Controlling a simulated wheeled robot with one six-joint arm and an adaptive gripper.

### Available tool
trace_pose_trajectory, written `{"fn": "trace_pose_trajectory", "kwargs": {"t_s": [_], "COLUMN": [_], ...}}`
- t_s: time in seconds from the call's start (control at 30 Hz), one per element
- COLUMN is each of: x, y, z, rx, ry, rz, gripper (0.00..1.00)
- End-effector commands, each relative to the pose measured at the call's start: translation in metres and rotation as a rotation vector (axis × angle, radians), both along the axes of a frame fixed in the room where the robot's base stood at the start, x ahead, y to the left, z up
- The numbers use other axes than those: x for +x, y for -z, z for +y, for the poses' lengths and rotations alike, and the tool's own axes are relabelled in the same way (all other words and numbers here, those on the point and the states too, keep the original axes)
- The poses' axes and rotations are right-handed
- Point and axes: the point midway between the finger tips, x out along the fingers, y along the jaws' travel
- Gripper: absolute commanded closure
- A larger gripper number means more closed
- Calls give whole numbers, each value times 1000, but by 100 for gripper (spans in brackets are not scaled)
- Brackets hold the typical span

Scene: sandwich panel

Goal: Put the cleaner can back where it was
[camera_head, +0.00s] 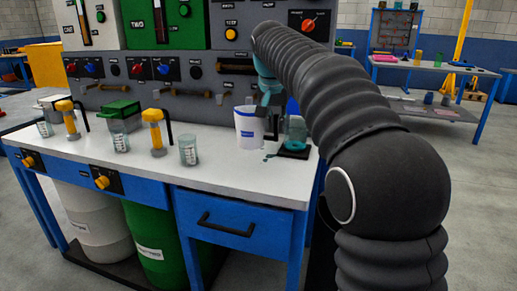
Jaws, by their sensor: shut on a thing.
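A white can with a blue label (249,134), which I take for the cleaner can, is upright at the right part of the white bench top. My gripper (265,107) is at the upper right side of this can, shut on it, as far as the view shows. My arm hides part of the gripper, and the exact grip is too small to see. I cannot tell whether the can's base touches the bench.
A beaker of teal liquid (295,132) stands on a black pad (292,152) close right of the can. A glass beaker (188,150) and yellow-topped fixtures (153,132) stand left. The control panel (140,68) rises behind.

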Motion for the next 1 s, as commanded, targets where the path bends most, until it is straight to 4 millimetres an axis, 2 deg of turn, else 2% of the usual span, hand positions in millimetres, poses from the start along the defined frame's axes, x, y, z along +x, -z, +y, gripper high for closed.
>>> {"fn": "trace_pose_trajectory", "kwargs": {"t_s": [0.1,0.3,0.43,0.7,1.0], "x": [-7,-13,-14,-14,-14], "y": [13,25,31,64,67], "z": [21,39,42,42,42], "rx": [0,0,0,1,1], "ry": [-4,0,1,1,2], "rz": [1,0,0,1,0], "gripper": [100,100,100,100,100]}}
